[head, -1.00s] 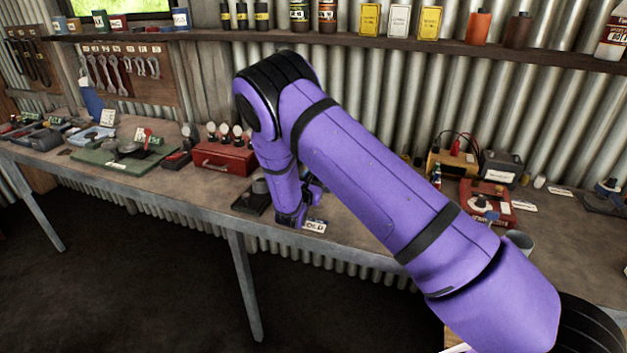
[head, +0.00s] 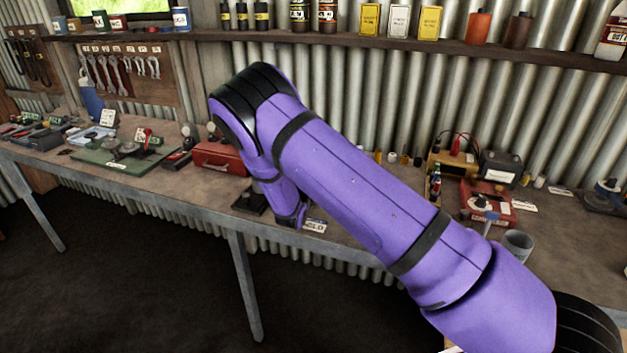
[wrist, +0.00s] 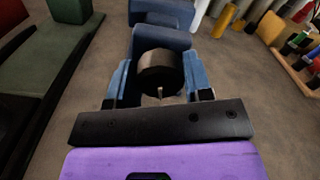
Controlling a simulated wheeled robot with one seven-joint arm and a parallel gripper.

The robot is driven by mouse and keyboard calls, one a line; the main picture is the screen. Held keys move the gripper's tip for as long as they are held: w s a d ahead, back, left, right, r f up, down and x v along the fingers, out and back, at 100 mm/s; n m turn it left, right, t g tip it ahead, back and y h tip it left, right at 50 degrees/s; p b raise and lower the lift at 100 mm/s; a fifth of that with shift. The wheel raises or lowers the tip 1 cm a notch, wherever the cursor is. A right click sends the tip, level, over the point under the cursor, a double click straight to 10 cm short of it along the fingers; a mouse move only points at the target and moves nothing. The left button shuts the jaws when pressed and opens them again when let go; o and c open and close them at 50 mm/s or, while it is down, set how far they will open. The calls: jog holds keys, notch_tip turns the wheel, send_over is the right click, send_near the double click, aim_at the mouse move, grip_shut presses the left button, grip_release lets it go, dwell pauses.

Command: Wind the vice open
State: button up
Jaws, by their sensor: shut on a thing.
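In the wrist view the blue vice (wrist: 163,40) is straight ahead, with a dark round knob (wrist: 160,68) at its near end. My gripper (wrist: 160,88) has one finger on each side of this knob and is shut on it. A thin pale pin stands out of the knob's near face. In the head view my arm hides most of the vice. Only a dark base plate (head: 248,203) shows beside my wrist, so how far apart the jaws stand is not visible.
A white label card (head: 315,226) lies right of my wrist. A red toolbox (head: 220,158) and a green board (head: 115,160) are to the left. A yellow box (head: 452,160), red device (head: 488,202) and grey cup (head: 518,244) are to the right. The bench's front edge is close.

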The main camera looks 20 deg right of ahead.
jog(key=shift+f, duration=0.1)
jog(key=o, duration=0.9)
jog(key=shift+a, duration=0.1)
jog(key=v, duration=1)
jog(key=shift+s+a, duration=0.15)
jog(key=shift+s, duration=0.2)
